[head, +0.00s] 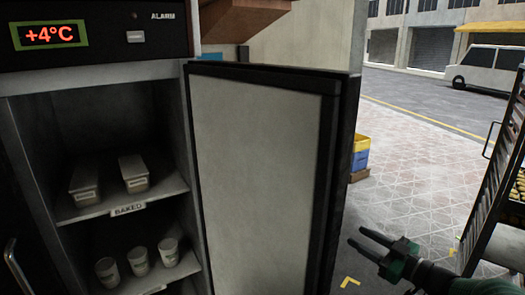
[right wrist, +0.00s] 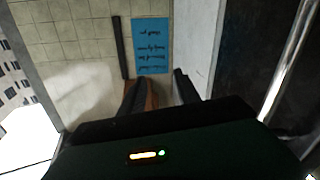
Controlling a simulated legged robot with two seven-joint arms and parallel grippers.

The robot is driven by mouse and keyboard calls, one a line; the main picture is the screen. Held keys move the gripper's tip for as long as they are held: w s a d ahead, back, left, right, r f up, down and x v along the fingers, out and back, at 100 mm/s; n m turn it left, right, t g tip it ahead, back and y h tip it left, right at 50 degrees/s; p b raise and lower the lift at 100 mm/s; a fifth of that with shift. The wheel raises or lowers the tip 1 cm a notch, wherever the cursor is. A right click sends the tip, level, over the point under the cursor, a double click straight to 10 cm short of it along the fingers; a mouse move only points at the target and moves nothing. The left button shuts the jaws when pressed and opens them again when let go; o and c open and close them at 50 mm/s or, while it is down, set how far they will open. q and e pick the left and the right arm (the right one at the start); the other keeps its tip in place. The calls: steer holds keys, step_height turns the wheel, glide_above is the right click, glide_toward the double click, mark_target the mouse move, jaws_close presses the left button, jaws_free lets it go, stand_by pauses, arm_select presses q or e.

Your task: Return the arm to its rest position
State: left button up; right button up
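My right gripper (head: 357,237) is at the lower right of the head view, in front of the paved ground and to the right of the open cabinet door (head: 262,165). Its two dark fingers are apart with nothing between them. In the right wrist view the right gripper (right wrist: 158,88) also shows its fingers spread and empty, in front of a tiled wall (right wrist: 75,45) with a blue sign (right wrist: 151,45). My left gripper is in neither view.
The cold cabinet's display (head: 50,34) reads +4°C. Its lit shelf (head: 95,208) holds two boxes, with several cups below. A dark rack (head: 500,180) stands at the right edge. Yellow and blue crates (head: 360,152) stand behind the door. A van (head: 490,65) is on the street.

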steer(key=s+a+f+m+g+h, duration=0.3)
steer(key=s+f+m+h, duration=0.2)
steer(key=f+m+h, duration=0.4)
steer(key=s+a+f+g, duration=0.2)
steer(key=s+f+g, duration=0.1)
steer(key=s, duration=0.5)
steer(key=s+a+f+g, duration=0.3)
steer(key=s+f, duration=0.2)
steer(key=s, duration=0.2)
steer(key=s+a+f+g+h, duration=0.1)
steer(key=s+a+f+g, duration=0.2)
steer(key=s, duration=0.5)
steer(key=shift+s+f, duration=0.3)
steer(key=shift+f, duration=0.3)
steer(key=shift+a, duration=0.1)
